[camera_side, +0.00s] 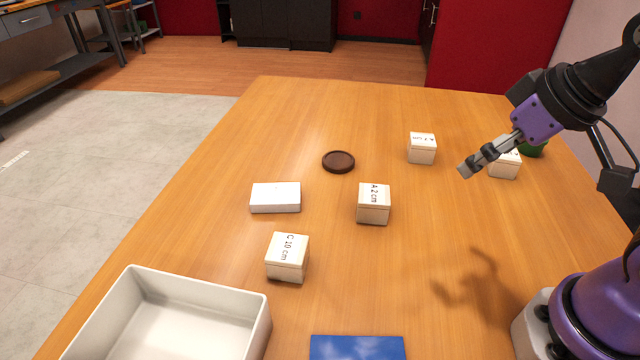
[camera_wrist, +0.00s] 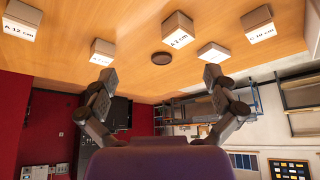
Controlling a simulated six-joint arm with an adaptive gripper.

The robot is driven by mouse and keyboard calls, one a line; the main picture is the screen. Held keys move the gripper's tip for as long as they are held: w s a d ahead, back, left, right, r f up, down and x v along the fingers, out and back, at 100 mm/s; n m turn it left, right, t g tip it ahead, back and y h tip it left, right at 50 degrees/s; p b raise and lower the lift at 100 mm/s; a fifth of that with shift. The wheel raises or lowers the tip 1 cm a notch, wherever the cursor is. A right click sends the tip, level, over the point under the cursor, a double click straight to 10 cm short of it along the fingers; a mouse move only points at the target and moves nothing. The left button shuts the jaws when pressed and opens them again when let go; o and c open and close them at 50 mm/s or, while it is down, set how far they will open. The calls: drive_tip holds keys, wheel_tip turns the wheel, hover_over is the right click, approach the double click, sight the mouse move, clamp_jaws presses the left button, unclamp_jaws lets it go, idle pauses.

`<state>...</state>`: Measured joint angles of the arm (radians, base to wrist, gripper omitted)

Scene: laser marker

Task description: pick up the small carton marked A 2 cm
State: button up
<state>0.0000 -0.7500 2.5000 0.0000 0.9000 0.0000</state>
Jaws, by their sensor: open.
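The small white carton marked A 2 cm (camera_side: 373,205) stands upright on the wooden table (camera_side: 300,120), near the middle in the side view. It also shows at the top centre of the wrist view (camera_wrist: 178,31). My gripper (camera_side: 466,170) is raised above the table to the right of this carton in the side view, well apart from it. In the wrist view my gripper (camera_wrist: 160,76) has its two fingers spread wide, with nothing between them.
A carton marked C 10 cm (camera_side: 287,257), a flat white box (camera_side: 275,198) and a dark round dish (camera_side: 338,161) are nearby. Two more cartons (camera_side: 422,148) (camera_side: 504,165) stand farther back. A white tray (camera_side: 262,328) and a blue item (camera_side: 357,348) lie in front.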

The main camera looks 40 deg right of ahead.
drive_tip(key=n+g+y, duration=0.3)
drive_tip(key=n, duration=0.6)
approach(377, 194)
drive_tip(key=f, duration=0.1)
drive_tip(key=shift+n, duration=0.3)
drive_tip(key=x, duration=0.4)
drive_tip(key=shift+w+d+f, duration=0.1)
drive_tip(key=shift+w+f, duration=0.05)
drive_tip(key=shift+w, duration=0.05)
drive_tip(key=x, duration=0.6)
drive_tip(key=shift+a, duration=0.25)
drive_tip(key=c, duration=1.3)
